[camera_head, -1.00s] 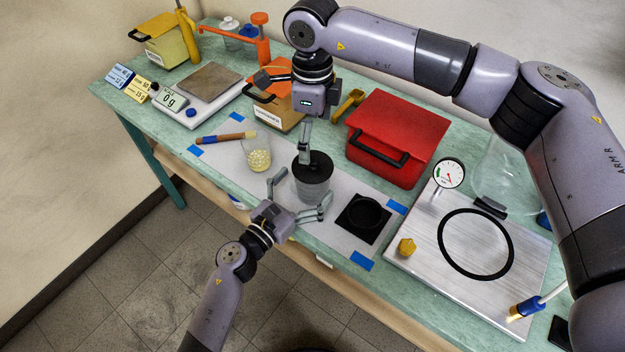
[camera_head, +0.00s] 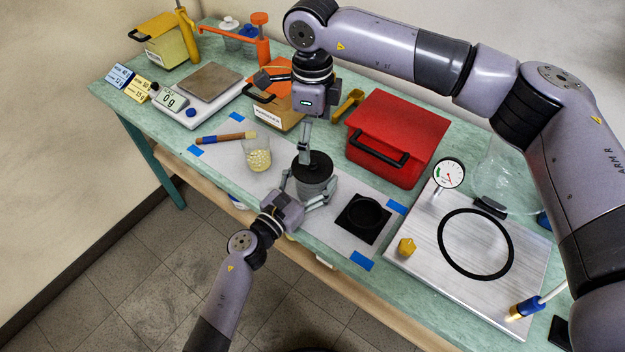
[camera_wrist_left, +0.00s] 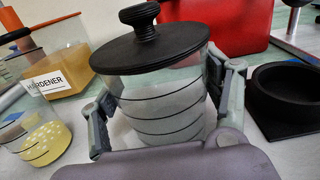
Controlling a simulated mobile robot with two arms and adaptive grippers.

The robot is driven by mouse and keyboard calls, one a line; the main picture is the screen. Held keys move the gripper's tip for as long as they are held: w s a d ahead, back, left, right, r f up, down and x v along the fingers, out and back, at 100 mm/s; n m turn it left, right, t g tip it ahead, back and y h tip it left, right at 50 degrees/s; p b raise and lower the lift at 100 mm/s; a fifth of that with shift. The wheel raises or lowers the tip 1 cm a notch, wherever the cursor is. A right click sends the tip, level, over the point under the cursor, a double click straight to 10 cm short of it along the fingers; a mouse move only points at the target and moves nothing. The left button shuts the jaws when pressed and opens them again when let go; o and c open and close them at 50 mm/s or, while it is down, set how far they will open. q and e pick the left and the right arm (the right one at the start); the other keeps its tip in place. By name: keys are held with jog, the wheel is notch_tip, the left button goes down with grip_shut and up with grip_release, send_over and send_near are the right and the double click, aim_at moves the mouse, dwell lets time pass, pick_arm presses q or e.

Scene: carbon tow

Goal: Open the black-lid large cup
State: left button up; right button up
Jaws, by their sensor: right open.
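The large cup (camera_head: 314,184) is clear with dark ring lines and stands upright on the pale mat. Its black lid (camera_head: 312,165) with a round knob is on it; the lid also shows in the left wrist view (camera_wrist_left: 150,48), seated on the cup (camera_wrist_left: 160,105). My left gripper (camera_head: 308,190) has its fingers on either side of the cup, below the lid. Whether both fingers press on the cup I cannot tell. My right gripper (camera_head: 304,152) is open and points down just above the lid, hiding part of it and the knob.
A beaker of pale pellets (camera_head: 257,155) and a brush (camera_head: 226,138) are left of the cup. A black square mould (camera_head: 364,219) lies to the right. The red box (camera_head: 395,138) and the hardener container (camera_head: 277,107) stand behind. A metal plate with a gauge (camera_head: 430,235) is farther right.

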aim_at(314, 159)
pick_arm(q)
jog(key=c, duration=1.1)
jog(key=shift+c, duration=0.2)
pick_arm(e)
jog(key=shift+o, duration=0.6)
jog(key=shift+r, duration=0.35)
jog(key=shift+n, duration=0.8)
notch_tip(314, 159, down, 8)
jog(key=shift+f, duration=0.1)
jog(key=shift+d, duration=0.1)
jog(key=c, duration=1.3)
grip_shut()
